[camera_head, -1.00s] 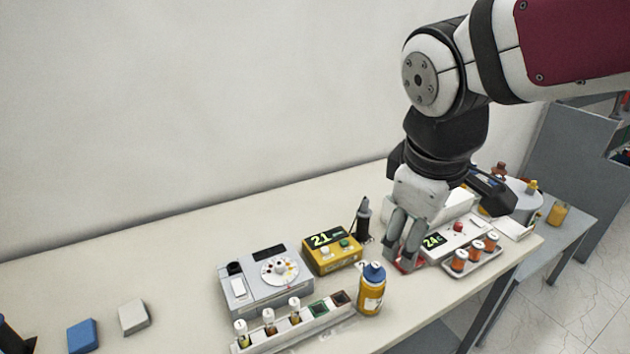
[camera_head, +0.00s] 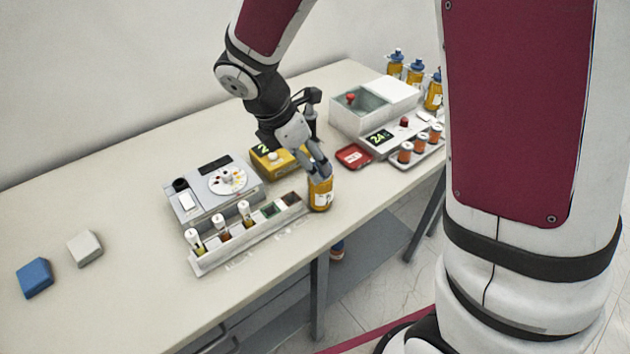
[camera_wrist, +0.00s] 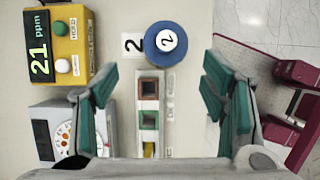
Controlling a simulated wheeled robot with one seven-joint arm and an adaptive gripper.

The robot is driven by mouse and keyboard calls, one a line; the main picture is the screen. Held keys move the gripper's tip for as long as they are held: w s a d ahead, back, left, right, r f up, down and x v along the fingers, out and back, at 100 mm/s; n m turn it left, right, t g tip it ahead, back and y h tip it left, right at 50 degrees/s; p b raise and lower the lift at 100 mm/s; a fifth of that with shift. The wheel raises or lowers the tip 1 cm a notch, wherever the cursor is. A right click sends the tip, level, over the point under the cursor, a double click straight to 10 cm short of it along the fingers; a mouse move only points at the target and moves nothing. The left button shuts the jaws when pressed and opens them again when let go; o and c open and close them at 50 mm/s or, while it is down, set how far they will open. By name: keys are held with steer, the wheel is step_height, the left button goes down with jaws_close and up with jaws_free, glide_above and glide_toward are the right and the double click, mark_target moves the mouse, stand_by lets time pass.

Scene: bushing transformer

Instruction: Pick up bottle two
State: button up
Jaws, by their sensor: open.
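Bottle two (camera_head: 320,193) is an amber bottle with a white label, upright near the front edge of the table. Its cap is hidden behind my fingers in the head view. In the wrist view its round blue cap (camera_wrist: 165,41) carries a 2, beside a white tag with a 2 (camera_wrist: 132,44) on the table. My gripper (camera_head: 318,168) points down at the top of the bottle. In the wrist view my gripper (camera_wrist: 160,80) is open, with the cap toward the top between the lines of its two fingers. I cannot tell whether a finger touches the bottle.
A rack (camera_head: 243,238) with several vials stands left of the bottle. A yellow meter (camera_head: 270,162) and a grey device (camera_head: 213,190) stand behind. A red tray (camera_head: 353,156), a scale (camera_head: 385,140) and orange vials (camera_head: 422,140) lie to the right. More blue-capped bottles (camera_head: 414,72) stand far right.

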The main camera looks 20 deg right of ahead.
mark_target(321, 188)
steer(key=x, duration=0.3)
steer(key=shift+f, duration=0.15)
steer(key=shift+s+d+x, duration=0.1)
steer(key=shift+d+x, duration=0.05)
steer(key=shift+x, duration=1.2)
steer(key=shift+s+d+x, duration=0.1)
steer(key=shift+x, duration=1.25)
steer(key=c, duration=1.5)
